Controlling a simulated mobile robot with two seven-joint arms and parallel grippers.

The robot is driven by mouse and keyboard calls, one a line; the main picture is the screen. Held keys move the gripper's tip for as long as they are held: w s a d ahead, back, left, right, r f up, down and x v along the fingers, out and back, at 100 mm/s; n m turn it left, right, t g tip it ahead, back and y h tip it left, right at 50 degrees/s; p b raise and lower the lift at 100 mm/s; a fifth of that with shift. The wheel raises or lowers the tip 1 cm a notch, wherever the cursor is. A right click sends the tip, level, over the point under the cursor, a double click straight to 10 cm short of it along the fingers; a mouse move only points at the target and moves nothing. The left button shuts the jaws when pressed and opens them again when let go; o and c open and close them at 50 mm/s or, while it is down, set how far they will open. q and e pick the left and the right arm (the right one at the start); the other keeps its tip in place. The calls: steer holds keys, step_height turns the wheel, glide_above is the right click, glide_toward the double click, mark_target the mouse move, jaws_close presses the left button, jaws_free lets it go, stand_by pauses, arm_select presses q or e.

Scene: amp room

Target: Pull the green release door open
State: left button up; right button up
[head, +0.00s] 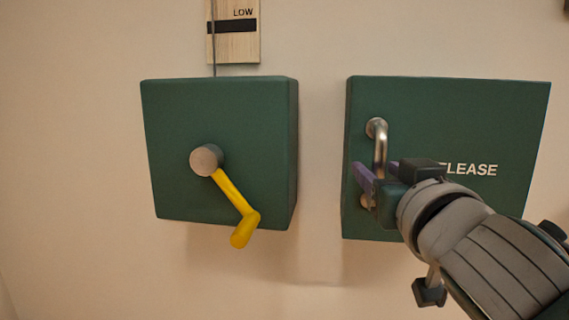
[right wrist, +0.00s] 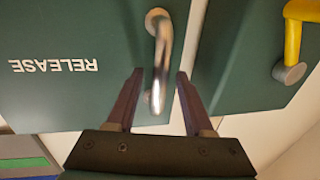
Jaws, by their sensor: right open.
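The green release door (head: 450,120) hangs on the wall at the right of the head view, with white lettering partly hidden by my arm. It looks shut. Its metal bar handle (head: 380,145) stands upright near the door's left edge. My right gripper (head: 362,172) is at the lower part of the handle. In the right wrist view the door (right wrist: 70,100) appears upside down, and the handle (right wrist: 162,55) runs down between the two open fingers of the gripper (right wrist: 160,75). I cannot tell whether either finger touches it. My left gripper is not in view.
A green box (head: 215,110) with a yellow crank (head: 233,195) is on the wall to the left, a gap away from the door. A wooden gauge marked LOW (head: 245,48) is above it. The wall below the box is clear.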

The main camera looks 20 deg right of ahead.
steer(key=shift+w+d, duration=0.15)
steer(key=shift+w, duration=0.2)
jaws_close()
stand_by(1.2)
